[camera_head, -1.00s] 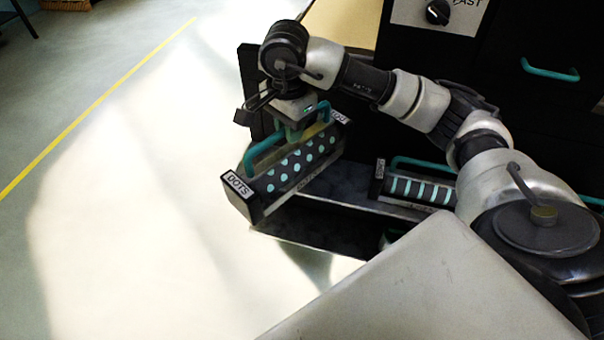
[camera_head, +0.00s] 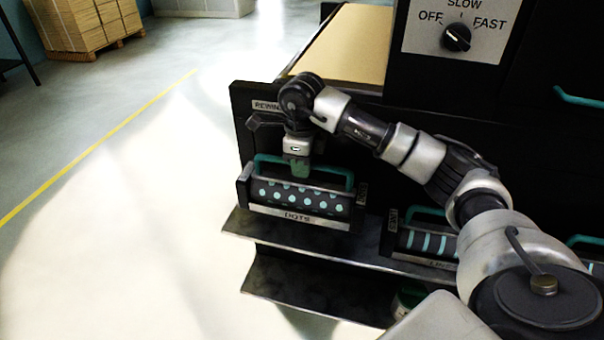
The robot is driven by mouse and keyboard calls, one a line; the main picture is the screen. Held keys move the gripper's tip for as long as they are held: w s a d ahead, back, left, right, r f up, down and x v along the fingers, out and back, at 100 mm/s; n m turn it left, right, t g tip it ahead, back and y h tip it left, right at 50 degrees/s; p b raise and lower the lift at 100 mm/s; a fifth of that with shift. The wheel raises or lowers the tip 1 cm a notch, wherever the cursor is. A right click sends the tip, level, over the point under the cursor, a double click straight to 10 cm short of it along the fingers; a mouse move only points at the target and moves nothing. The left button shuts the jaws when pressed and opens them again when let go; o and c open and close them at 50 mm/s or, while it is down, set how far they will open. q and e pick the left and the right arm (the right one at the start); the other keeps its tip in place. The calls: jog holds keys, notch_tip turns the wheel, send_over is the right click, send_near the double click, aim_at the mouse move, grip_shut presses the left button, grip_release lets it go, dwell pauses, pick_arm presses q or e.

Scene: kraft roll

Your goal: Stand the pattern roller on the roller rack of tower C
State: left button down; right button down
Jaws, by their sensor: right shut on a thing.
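The pattern roller (camera_head: 297,197) is a dark unit with teal dots, a DOTS label on its front and a teal handle. My right gripper (camera_head: 300,168) is shut on the handle from above. The roller is level, at the left part of the roller rack (camera_head: 340,250), a dark shelf. I cannot tell whether its underside touches the shelf. Another roller, with teal stripes (camera_head: 428,242), sits on the same shelf to the right, partly hidden by my right arm. My left gripper is not in view.
The dark machine body (camera_head: 345,125) rises behind the shelf, with a REWIND label and a speed knob (camera_head: 456,37). A lower shelf (camera_head: 310,292) lies below. Open pale floor is at left, with a yellow line (camera_head: 100,145) and stacked cartons (camera_head: 85,22) far back.

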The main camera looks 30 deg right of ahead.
aim_at(302, 181)
notch_tip(302, 181, down, 6)
jog(key=shift+r, duration=0.1)
jog(key=shift+w+f, duration=0.1)
jog(key=shift+f, duration=0.1)
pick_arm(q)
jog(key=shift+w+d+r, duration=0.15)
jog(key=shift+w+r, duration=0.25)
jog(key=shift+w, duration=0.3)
pick_arm(e)
jog(key=c, duration=1.2)
grip_release()
jog(key=shift+f, duration=0.15)
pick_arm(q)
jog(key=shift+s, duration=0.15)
pick_arm(e)
jog(key=shift+o, duration=0.5)
